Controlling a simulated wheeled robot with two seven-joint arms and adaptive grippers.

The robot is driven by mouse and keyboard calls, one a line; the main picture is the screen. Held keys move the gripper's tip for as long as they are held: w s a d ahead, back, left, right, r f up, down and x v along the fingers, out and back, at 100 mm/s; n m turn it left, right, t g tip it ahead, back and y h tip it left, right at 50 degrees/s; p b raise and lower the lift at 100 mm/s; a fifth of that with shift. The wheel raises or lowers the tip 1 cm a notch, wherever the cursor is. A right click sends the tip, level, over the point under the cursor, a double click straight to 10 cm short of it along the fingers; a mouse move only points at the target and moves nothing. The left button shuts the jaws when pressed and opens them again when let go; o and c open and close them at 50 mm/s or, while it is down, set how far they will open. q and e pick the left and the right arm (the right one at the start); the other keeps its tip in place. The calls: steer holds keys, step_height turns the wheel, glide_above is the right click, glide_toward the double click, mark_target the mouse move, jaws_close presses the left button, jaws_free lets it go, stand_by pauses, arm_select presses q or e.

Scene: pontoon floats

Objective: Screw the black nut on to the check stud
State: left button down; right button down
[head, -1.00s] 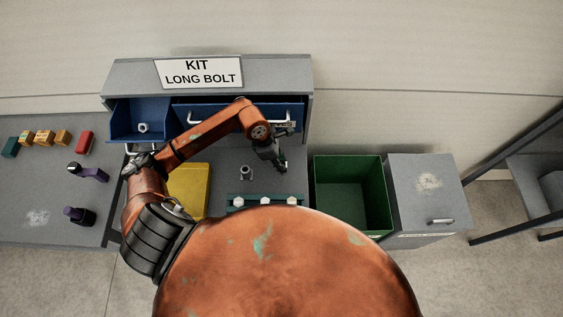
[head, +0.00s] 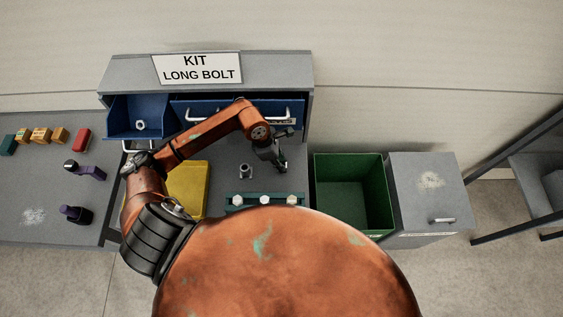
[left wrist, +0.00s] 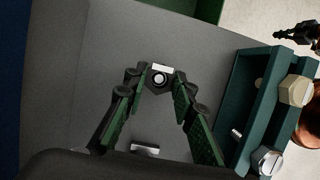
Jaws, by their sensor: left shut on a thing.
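My left gripper (head: 281,168) is low over the grey bench, to the right of the check stud (head: 245,172). In the left wrist view its fingers (left wrist: 160,82) are closed on a small dark part with a pale ring, apparently the black nut (left wrist: 159,79). The nut is hardly visible in the head view. The check stud stands upright on the bench, apart from the gripper. A pale piece at the lower edge of the left wrist view is probably this stud (left wrist: 145,149), partly cut off. A dark jointed part at that view's upper right may be my right gripper (left wrist: 301,36); its jaws are unclear.
A teal rack (head: 228,198) with several pale bolt heads stands near the bench front. A yellow tray (head: 187,185) is left of the stud. A blue bin (head: 122,123) holding a nut sits behind. A green bin (head: 348,170) is to the right. Bare bench surrounds the stud.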

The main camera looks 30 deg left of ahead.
arm_select(q)
steer(key=shift+f+b, duration=1.05)
steer(key=shift+f, duration=0.2)
steer(key=shift+s+f+b, duration=0.2)
steer(key=shift+f+b, duration=0.1)
steer(key=shift+f, duration=0.1)
steer(key=c, duration=1.5)
jaws_free()
steer(key=shift+f, duration=0.1)
steer(key=shift+c, duration=0.2)
steer(key=shift+s, duration=0.1)
steer(key=v, duration=1.2)
steer(key=shift+w+r, duration=0.2)
steer(key=shift+r, duration=0.15)
